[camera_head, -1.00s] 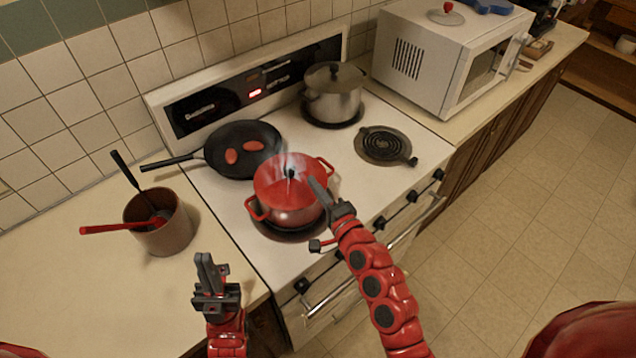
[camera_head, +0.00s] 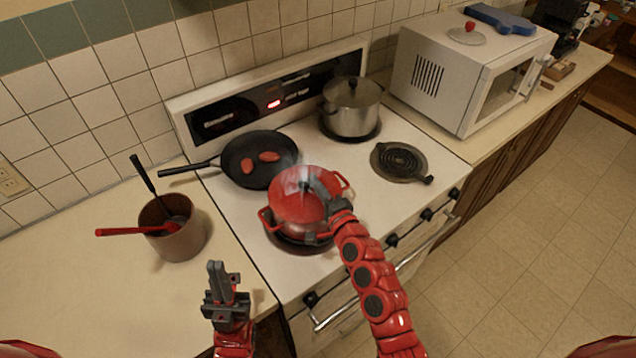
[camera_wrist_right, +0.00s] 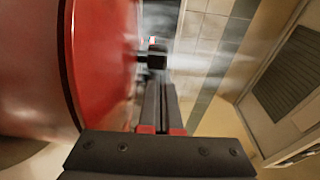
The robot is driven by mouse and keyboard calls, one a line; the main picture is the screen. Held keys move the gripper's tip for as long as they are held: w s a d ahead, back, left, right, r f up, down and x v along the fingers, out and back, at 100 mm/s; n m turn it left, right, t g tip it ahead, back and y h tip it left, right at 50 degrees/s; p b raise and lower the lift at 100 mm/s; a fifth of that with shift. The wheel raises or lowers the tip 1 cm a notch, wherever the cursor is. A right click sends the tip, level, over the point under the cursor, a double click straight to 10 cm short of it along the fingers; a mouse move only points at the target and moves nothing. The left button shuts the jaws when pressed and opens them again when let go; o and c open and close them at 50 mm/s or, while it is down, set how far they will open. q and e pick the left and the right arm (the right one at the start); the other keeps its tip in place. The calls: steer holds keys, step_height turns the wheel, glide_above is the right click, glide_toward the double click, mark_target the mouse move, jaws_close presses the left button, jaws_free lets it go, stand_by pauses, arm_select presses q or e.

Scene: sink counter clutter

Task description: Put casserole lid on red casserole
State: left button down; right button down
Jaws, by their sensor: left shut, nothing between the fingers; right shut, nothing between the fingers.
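The red casserole (camera_head: 292,229) stands on the front-left burner. A red lid (camera_head: 290,206) with a black knob appears to cover it, its rim lining up with the pot in the right wrist view; steam partly blurs the exact seating. My right gripper (camera_head: 314,185) is above the lid, shut and empty. In the right wrist view, its closed fingertips (camera_wrist_right: 160,88) are close to the black knob (camera_wrist_right: 152,60); whether they touch cannot be told. My left gripper (camera_head: 222,270) is shut and empty, over the counter's front edge left of the stove.
A black pan (camera_head: 256,172) with red pieces and a steel pot (camera_head: 351,115) occupy the back burners. A brown pot (camera_head: 176,238) with utensils stands left. The microwave (camera_head: 440,75) carries a lid with a red knob (camera_head: 467,37).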

steer(key=shift+s+a+f+b, duration=0.2)
steer(key=shift+s+f+b, duration=0.05)
steer(key=shift+b, duration=0.2)
steer(key=shift+s+a+r, duration=0.1)
steer(key=shift+r, duration=0.15)
